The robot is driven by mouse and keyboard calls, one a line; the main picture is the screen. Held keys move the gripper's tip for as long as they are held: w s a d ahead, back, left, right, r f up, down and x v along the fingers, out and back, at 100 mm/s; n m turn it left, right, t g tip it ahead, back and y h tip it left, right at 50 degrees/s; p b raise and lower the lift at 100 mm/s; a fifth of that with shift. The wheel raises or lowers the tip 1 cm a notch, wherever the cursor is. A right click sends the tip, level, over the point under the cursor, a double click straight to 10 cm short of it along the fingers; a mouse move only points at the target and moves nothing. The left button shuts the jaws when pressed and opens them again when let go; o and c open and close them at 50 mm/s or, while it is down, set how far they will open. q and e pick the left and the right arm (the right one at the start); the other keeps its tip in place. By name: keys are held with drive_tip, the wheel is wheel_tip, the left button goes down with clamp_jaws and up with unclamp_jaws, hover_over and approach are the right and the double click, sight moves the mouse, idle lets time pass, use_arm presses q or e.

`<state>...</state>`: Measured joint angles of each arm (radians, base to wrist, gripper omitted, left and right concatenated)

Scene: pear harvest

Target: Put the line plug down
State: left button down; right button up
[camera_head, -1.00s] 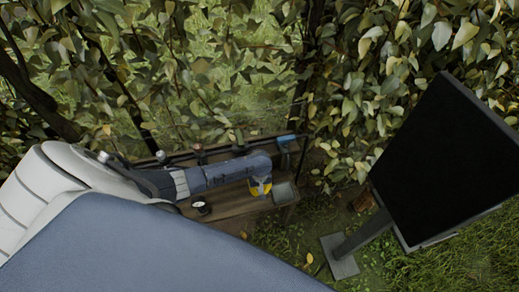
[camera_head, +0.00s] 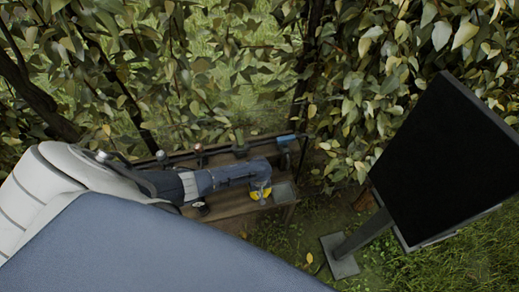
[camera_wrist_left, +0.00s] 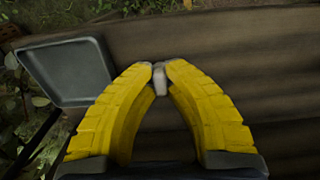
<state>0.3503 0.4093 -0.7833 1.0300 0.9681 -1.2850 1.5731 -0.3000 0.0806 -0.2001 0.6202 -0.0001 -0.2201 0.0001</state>
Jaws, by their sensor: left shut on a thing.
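My left gripper (camera_head: 260,194) is over the right part of a wooden bench (camera_head: 228,209), beside a shallow grey tray. In the left wrist view its yellow fingers (camera_wrist_left: 160,70) are shut at the tips on a small light-grey piece, the line plug (camera_wrist_left: 160,79). The plug is mostly hidden between the fingertips. I cannot tell whether it touches the bench boards. My right gripper is not in view.
The grey tray (camera_head: 284,193) lies at the bench's right end and also shows in the left wrist view (camera_wrist_left: 68,73). A dark pipe (camera_head: 220,149) runs along the back, with a blue item (camera_head: 285,140) near its end. A dark panel (camera_head: 445,165) stands at right.

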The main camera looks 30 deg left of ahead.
use_arm(q)
drive_tip(key=shift+f, duration=0.15)
drive_tip(key=c, duration=1.4)
unclamp_jaws()
drive_tip(key=shift+c, duration=0.2)
